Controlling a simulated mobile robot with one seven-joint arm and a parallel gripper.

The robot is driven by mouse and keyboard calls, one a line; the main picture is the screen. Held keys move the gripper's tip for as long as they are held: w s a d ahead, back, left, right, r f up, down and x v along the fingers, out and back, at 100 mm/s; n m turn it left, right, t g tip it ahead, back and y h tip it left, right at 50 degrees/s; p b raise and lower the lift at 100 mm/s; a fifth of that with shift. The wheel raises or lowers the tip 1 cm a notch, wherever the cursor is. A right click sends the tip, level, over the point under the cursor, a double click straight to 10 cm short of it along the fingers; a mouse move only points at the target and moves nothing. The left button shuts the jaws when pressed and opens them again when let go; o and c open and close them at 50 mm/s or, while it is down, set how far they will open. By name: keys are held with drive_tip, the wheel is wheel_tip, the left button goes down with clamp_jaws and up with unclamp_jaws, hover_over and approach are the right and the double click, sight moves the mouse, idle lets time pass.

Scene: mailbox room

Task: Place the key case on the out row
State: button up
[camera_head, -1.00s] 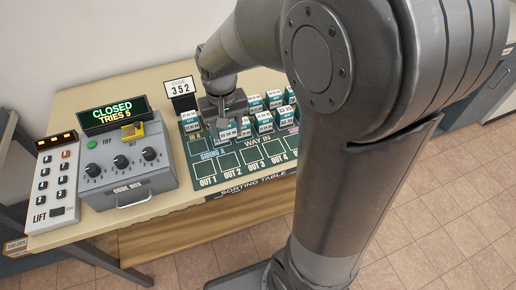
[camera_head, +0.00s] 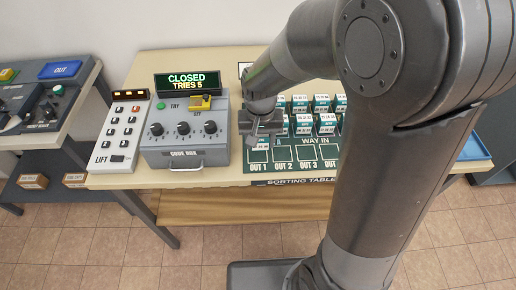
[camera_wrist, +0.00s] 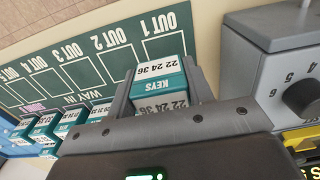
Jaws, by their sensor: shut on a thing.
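The key case (camera_wrist: 158,86) is a teal and white block marked KEYS and 22 24 36. My gripper (camera_wrist: 159,66) is shut on it, with one finger on each side in the wrist view. In the head view my gripper (camera_head: 262,138) is low at the left end of the green sorting mat. The out row (camera_wrist: 84,60) is a line of outlined squares marked OUT 1 and up. OUT 2 (camera_head: 283,156) and OUT 3 look empty.
Several other teal and white cases (camera_head: 304,124) stand behind the WAY IN strip. The grey code box (camera_head: 184,132) is close on the left; its display (camera_head: 187,82) reads CLOSED, TRIES 5. The lift panel (camera_head: 120,136) is further left. My arm hides the mat's right part.

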sight(257, 150)
drive_tip(key=shift+w+a+f, duration=0.1)
drive_tip(key=shift+a+f, duration=0.15)
drive_tip(key=shift+a, duration=0.1)
drive_tip(key=shift+f, duration=2)
drive_tip(key=shift+f, duration=0.2)
drive_tip(key=o, duration=1)
